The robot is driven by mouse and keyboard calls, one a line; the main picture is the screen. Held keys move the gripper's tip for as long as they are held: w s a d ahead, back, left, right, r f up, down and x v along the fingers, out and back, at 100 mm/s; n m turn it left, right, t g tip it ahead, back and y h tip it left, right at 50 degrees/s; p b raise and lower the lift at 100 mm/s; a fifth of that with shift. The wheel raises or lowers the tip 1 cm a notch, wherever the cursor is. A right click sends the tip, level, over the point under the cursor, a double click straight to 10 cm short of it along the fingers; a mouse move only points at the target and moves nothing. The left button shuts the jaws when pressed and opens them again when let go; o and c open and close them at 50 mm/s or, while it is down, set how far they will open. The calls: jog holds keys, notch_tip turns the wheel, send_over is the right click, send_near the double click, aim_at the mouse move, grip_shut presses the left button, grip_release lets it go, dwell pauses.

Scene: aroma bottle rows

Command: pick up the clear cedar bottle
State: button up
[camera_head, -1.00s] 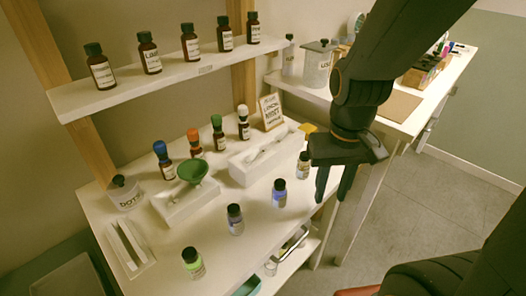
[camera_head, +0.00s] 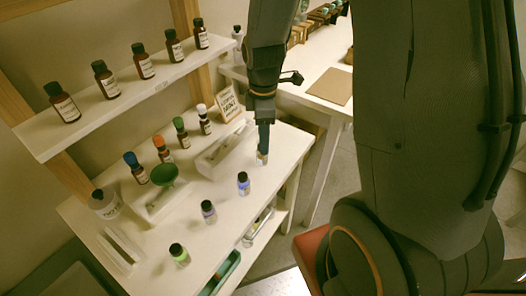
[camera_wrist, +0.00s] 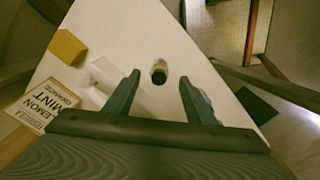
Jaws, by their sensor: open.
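A small clear bottle with a dark cap stands at the far right end of the front row on the table; it shows in the head view (camera_head: 262,159) and in the wrist view (camera_wrist: 158,66). Its label cannot be read, so I cannot confirm it is cedar. My gripper (camera_head: 263,146) is above and around the bottle's top in the head view, partly hiding it. In the wrist view my gripper (camera_wrist: 160,77) is open, pointing down, with the bottle between and a little beyond its fingertips. No contact shows.
A white stand (camera_head: 215,158) and a lemon mint sign (camera_wrist: 43,104) are close by. A yellow block (camera_wrist: 68,46) lies near the table edge. Brown bottles line the shelf (camera_head: 85,118).

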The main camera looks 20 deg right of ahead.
jog(key=shift+w+a+f+p, duration=0.1)
jog(key=shift+f+p, duration=0.5)
jog(key=shift+f, duration=1.35)
jog(key=shift+w+a+f+p, duration=0.1)
jog(key=shift+f+p, duration=0.5)
jog(key=shift+f, duration=1.35)
jog(key=c, duration=1.2)
jog(key=shift+o, duration=0.2)
jog(key=shift+r, duration=0.15)
